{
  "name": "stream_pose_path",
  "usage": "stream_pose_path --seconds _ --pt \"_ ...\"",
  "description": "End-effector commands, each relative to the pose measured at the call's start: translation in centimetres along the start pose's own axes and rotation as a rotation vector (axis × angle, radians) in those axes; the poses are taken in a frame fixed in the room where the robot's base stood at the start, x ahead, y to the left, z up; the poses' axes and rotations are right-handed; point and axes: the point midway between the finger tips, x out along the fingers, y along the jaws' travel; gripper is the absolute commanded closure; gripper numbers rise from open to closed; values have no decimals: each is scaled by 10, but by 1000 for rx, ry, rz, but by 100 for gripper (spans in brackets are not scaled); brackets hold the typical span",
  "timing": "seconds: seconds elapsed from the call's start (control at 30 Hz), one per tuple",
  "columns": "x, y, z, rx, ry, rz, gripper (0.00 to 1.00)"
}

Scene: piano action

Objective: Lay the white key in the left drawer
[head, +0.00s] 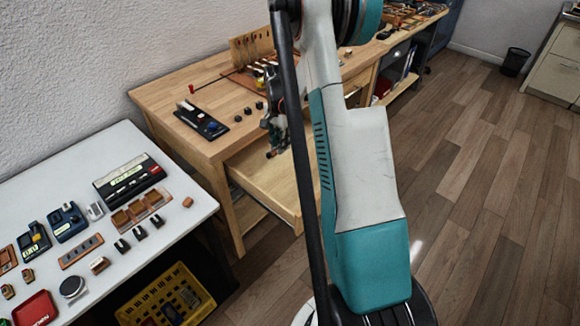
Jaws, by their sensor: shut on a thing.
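The left drawer (258,172) is pulled open from the wooden workbench, and its pale wooden floor shows. My gripper (273,153) is over the open drawer, pointing down, partly hidden by my arm. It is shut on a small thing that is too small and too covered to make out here. I cannot pick out the white key clearly in the head view. I cannot tell how far the gripper is above the drawer floor.
The wooden workbench (172,92) carries a black device (201,122), small dark blocks and a piano action model. A white table (118,150) at left holds several devices and parts. A yellow crate (165,296) stands below.

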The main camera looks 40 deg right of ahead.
Motion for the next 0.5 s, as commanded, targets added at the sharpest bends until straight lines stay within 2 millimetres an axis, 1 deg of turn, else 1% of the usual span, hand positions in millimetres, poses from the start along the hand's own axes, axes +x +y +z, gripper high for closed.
stream_pose_path --seconds 0.03,0.2,0.5 --pt "11 0 -1 4 0 0 100" --pt "53 0 0 2 0 0 100" --pt "124 -1 0 0 0 0 100"
